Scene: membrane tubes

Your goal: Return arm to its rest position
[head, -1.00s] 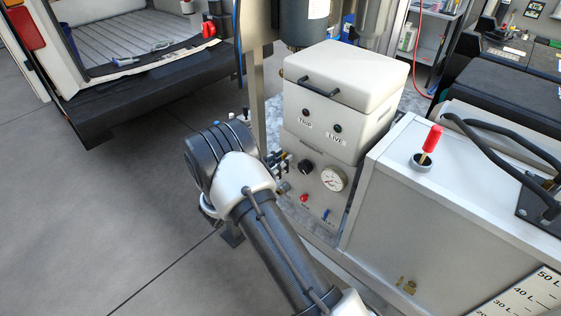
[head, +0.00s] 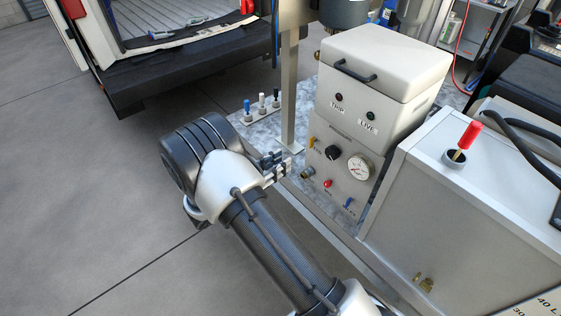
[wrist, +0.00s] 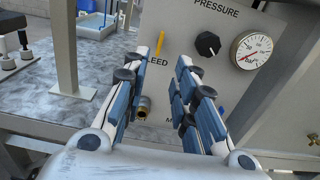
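My gripper (head: 276,163) is at the middle of the head view, just left of the white control box's front panel (head: 326,170) and apart from it. In the wrist view its two blue-padded fingers (wrist: 168,85) are spread with a clear gap and nothing between them. A brass fitting (wrist: 144,107) on the panel shows beyond that gap; it also shows in the head view (head: 308,173). My arm reaches up from the bottom of the head view and is bent at the wrist.
The panel carries a yellow lever (wrist: 161,43), a black knob (wrist: 208,44) and a pressure gauge (wrist: 252,50). A metal post (head: 289,90) stands behind the gripper, near small capped pieces (head: 262,104). A grey cabinet (head: 440,220) stands at right. Open floor (head: 80,190) lies left.

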